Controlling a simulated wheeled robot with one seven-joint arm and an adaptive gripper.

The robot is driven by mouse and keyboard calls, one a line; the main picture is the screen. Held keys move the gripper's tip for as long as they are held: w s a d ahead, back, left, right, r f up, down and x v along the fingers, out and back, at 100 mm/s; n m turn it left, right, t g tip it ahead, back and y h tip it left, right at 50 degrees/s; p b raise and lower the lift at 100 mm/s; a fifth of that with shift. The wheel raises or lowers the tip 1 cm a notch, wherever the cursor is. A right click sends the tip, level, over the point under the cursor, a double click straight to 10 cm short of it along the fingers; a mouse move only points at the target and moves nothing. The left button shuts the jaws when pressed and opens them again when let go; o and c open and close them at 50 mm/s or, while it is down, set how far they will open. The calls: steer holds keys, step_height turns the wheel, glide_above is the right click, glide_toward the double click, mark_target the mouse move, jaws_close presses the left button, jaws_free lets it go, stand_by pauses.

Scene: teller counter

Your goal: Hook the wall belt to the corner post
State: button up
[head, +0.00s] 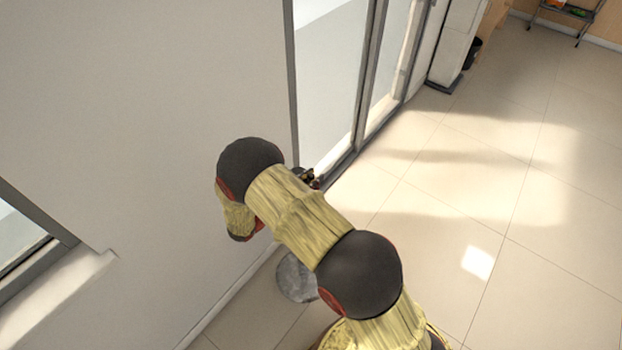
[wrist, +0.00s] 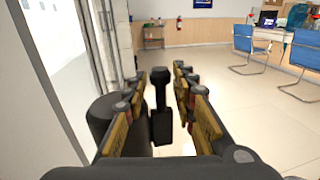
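My gripper (wrist: 160,90) fills the middle of the wrist view, with its fingers apart on either side of a dark upright piece (wrist: 162,125). This piece has a narrow neck and a wider block below; it may be the belt's end, but I cannot tell. A strip of floor shows between it and the right finger. A black rounded body (wrist: 100,115) stands just left of the left finger; whether it is the post's head or the wall unit is unclear. In the head view my gripper (head: 311,179) is small and mostly hidden by my arm. A round grey base (head: 296,279) stands on the floor near the wall, partly covered.
A white wall (head: 150,120) runs along the left, with a framed glass door (head: 335,80) beyond. The tiled floor (head: 500,190) to the right is open. Blue chairs (wrist: 250,48) and a desk (wrist: 268,35) stand far off on the right.

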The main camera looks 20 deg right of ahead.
steer(key=shift+c, duration=0.2)
jaws_close()
stand_by(0.6)
